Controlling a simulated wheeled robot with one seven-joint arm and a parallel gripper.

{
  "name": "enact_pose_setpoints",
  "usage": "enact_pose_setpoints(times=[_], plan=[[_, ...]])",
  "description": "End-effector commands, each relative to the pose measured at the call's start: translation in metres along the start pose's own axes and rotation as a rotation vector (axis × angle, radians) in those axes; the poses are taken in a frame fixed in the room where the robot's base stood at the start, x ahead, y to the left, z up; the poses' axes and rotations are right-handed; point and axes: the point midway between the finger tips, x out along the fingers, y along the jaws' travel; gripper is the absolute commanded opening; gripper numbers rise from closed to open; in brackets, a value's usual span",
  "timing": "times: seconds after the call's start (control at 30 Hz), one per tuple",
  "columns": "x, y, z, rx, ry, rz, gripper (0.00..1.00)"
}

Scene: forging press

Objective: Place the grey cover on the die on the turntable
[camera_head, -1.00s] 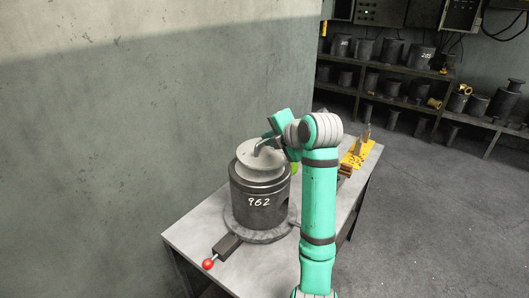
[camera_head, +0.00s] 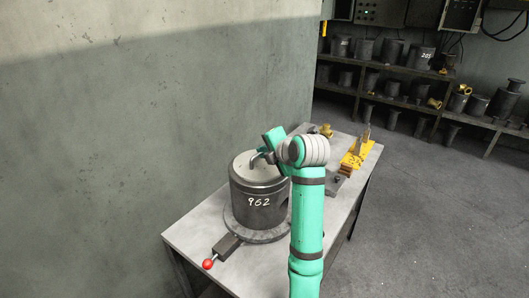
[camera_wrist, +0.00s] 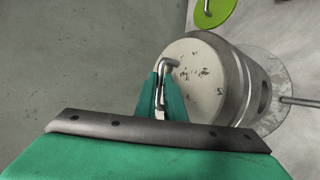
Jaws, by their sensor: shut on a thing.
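The die (camera_head: 258,210) is a dark cylinder marked 962, upright on the round turntable (camera_head: 283,232). The grey cover (camera_head: 245,166) is a pale disc at the die's top, looking level and about flush with its rim. In the wrist view the cover (camera_wrist: 205,95) shows a speckled top inside the die's ring (camera_wrist: 236,75). Its bent metal handle (camera_wrist: 162,64) is between the fingers of my gripper (camera_wrist: 162,88), which is shut on it. In the head view my gripper (camera_head: 262,156) is partly hidden by my arm. Whether the cover rests fully seated is hard to tell.
A lever with a red knob (camera_head: 208,264) juts from the turntable's front. A yellow fixture (camera_head: 355,157) and a brass part (camera_head: 326,131) stand on the table behind. A green disc (camera_wrist: 213,12) with a handle shows in the wrist view. A wall borders the left.

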Motion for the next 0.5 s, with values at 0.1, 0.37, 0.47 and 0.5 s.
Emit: enact_pose_setpoints(times=[0.1,0.37,0.47,0.5], plan=[[0.0001,-0.0003,-0.0001,0.000,0.000,0.000,0.28],[-0.0001,0.0001,0.0000,0.000,0.000,0.000,0.28],[-0.0030,0.0023,0.0010,0.000,-0.001,0.001,0.28],[-0.0064,0.0020,0.0013,0.000,-0.002,0.001,0.28]])
